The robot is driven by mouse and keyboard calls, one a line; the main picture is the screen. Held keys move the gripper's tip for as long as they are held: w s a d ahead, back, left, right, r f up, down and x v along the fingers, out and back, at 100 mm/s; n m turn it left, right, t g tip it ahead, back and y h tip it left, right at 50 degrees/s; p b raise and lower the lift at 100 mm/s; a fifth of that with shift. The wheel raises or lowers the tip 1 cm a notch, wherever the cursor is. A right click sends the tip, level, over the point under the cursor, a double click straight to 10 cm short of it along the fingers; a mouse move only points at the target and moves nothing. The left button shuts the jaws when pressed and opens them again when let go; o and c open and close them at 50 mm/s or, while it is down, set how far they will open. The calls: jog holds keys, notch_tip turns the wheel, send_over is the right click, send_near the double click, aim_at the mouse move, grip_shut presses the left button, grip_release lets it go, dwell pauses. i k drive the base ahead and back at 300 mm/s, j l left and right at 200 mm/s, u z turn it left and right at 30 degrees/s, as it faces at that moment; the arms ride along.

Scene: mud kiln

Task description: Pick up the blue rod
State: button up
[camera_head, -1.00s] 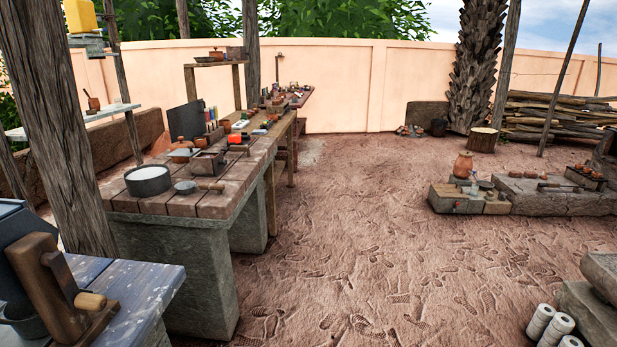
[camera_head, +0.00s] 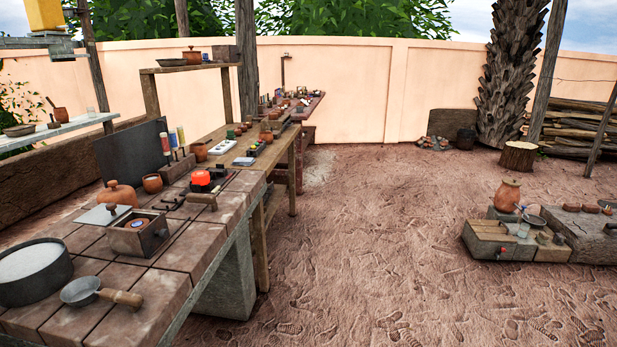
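I cannot make out a blue rod for certain. A small flat blue item (camera_head: 244,161) lies on the wooden table on the far side of the tiled worktop; it is too small to tell its shape. Several upright coloured cylinders (camera_head: 165,144) stand in a row by the dark panel, the nearest one reddish; the colours of the farther ones are hard to tell.
The tiled worktop (camera_head: 150,300) at left holds a metal pot (camera_head: 33,275), a pan (camera_head: 80,291), a clay pot (camera_head: 117,195) and a red-topped device (camera_head: 201,178). Open sandy ground (camera_head: 390,240) lies to the right. Low stone blocks (camera_head: 585,240) stand at far right.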

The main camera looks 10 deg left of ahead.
aim_at(172, 136)
jog(key=i+u, duration=0.25)
jog(key=i, duration=0.2)
jog(key=i+l+u, duration=0.25)
jog(key=i, duration=0.25)
jog(key=i+l+u, duration=0.15)
jog(key=i+u, duration=0.15)
jog(key=i, duration=0.15)
jog(key=i+l+u, duration=0.15)
jog(key=i+u, duration=0.2)
jog(key=i+l+u, duration=0.35)
jog(key=j, duration=0.1)
